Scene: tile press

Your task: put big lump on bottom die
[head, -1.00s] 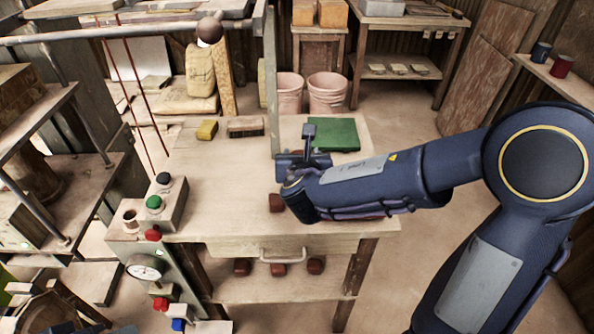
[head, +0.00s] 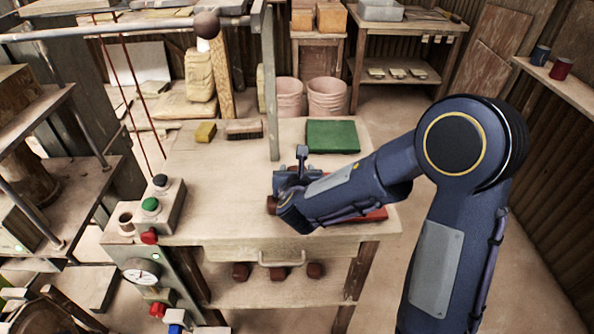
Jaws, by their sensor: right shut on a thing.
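My right gripper (head: 290,182) is over the middle of the wooden table (head: 215,190), mostly covered by its own wrist. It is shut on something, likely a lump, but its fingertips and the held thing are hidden. A reddish-brown lump (head: 271,206) shows partly at the left side of the wrist; I cannot tell whether it is in the gripper or on the table. Three reddish-brown lumps lie on the shelf below: left (head: 240,271), middle (head: 278,271) and right (head: 314,270). I cannot make out the bottom die for sure. My left gripper is out of view.
A green mat (head: 333,136), a brush (head: 244,130) and a yellow block (head: 205,132) lie at the table's back. A control box with a green button (head: 150,204) stands at its left. A metal post (head: 268,90) rises behind. A red flat thing (head: 376,214) shows beyond my arm.

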